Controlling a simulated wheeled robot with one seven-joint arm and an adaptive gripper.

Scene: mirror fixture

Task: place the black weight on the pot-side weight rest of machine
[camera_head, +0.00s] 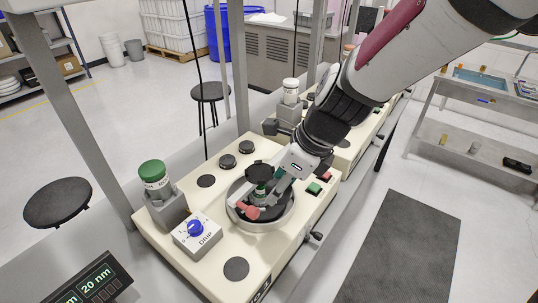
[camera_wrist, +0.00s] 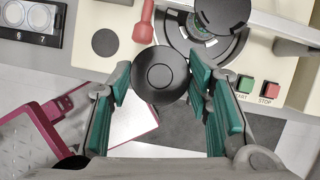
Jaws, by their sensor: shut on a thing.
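In the wrist view, my gripper (camera_wrist: 165,82) is shut on a round black weight (camera_wrist: 160,74) between its teal pads. The weight is held above the machine's front edge; in the head view I cannot make it out clearly. My gripper (camera_head: 272,190) is over the round pot (camera_head: 287,217) of the cream machine (camera_head: 150,238). A flat dark round rest (camera_head: 236,268) lies on the machine top beside the pot, and also shows in the wrist view (camera_wrist: 105,42), clear of the gripper. Another black disc (camera_wrist: 222,15) stands over the pot.
Two dark weights (camera_head: 228,161) and a flat dark circle (camera_head: 206,181) lie behind the pot. A grey post (camera_head: 84,130) stands left.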

